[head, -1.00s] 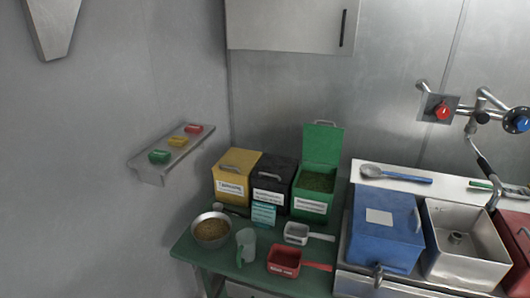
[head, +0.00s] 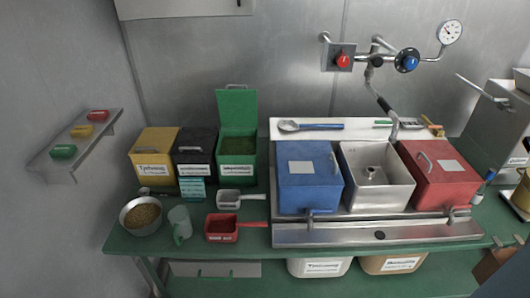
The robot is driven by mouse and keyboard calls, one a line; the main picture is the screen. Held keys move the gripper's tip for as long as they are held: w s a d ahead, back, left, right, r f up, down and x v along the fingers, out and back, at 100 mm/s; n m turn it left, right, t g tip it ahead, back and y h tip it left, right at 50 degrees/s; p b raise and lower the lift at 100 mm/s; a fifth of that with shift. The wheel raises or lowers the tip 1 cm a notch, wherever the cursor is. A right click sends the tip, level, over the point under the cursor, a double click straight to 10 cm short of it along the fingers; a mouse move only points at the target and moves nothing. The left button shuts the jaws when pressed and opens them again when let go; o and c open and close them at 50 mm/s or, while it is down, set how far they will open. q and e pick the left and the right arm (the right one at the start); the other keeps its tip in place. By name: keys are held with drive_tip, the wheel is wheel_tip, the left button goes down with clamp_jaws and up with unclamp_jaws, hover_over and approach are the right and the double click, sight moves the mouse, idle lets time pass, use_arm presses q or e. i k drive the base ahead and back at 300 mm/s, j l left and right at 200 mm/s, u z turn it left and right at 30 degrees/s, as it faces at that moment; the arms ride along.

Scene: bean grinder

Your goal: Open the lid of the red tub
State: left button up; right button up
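The red tub (head: 437,184) stands at the right end of the metal sink unit, right of the open steel basin. Its red lid (head: 436,159) is shut, with a pale label on top and a metal handle (head: 425,161) towards its left side. A metal tap or clamp (head: 453,214) sits at its front. Neither of my grippers shows in the head view.
A blue lidded tub (head: 308,178) and a steel basin (head: 376,176) stand left of the red tub. A faucet arm (head: 383,101) hangs above the basin. A grinder-like metal machine (head: 492,122) stands to the right. Green, black and yellow bins (head: 154,158) stand at left.

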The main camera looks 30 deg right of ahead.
sight(438, 161)
drive_tip(key=z, duration=2.2)
